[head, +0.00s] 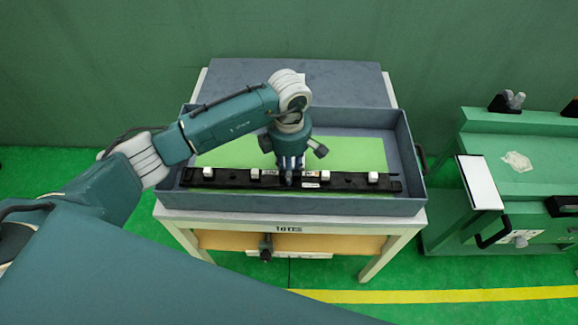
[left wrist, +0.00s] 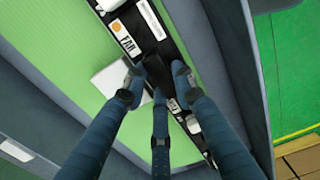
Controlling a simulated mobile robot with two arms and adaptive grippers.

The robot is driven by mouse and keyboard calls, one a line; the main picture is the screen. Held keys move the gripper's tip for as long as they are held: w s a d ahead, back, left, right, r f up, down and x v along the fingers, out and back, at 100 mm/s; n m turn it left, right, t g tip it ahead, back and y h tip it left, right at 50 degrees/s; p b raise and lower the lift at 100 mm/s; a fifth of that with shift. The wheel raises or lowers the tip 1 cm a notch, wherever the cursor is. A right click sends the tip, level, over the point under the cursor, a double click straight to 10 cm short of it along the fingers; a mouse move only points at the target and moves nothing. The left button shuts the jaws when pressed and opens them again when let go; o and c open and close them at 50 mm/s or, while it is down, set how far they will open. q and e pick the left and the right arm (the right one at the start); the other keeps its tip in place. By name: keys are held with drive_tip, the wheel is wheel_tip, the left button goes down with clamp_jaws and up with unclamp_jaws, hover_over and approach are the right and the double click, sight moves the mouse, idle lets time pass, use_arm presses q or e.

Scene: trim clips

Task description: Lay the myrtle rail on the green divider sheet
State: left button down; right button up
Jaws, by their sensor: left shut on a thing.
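A long black rail (head: 345,181) with several white clips and small labels lies left to right inside the grey tote, along its front side. In the left wrist view the rail (left wrist: 147,28) shows a label reading "FAN". The green divider sheet (head: 350,152) lies in the tote, and green shows on both sides of the rail in the left wrist view (left wrist: 60,60). My left gripper (head: 289,178) points down and is shut on the rail near its middle; its fingers also show in the left wrist view (left wrist: 158,75). Whether the rail touches the sheet is unclear. My right gripper is not in view.
The grey tote (head: 300,207) has raised walls close around the rail and stands on a white-framed table (head: 378,262). A grey panel (head: 345,80) lies behind it. A green cart (head: 520,170) with a white panel (head: 479,182) stands at the right. Green floor lies between them.

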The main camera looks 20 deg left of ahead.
use_arm(q)
drive_tip(key=shift+f+b, duration=0.6)
drive_tip(key=shift+f, duration=0.05)
idle(0.3)
drive_tip(key=c, duration=1.3)
unclamp_jaws()
drive_tip(key=shift+c, duration=0.2)
wheel_tip(320, 180, up, 12)
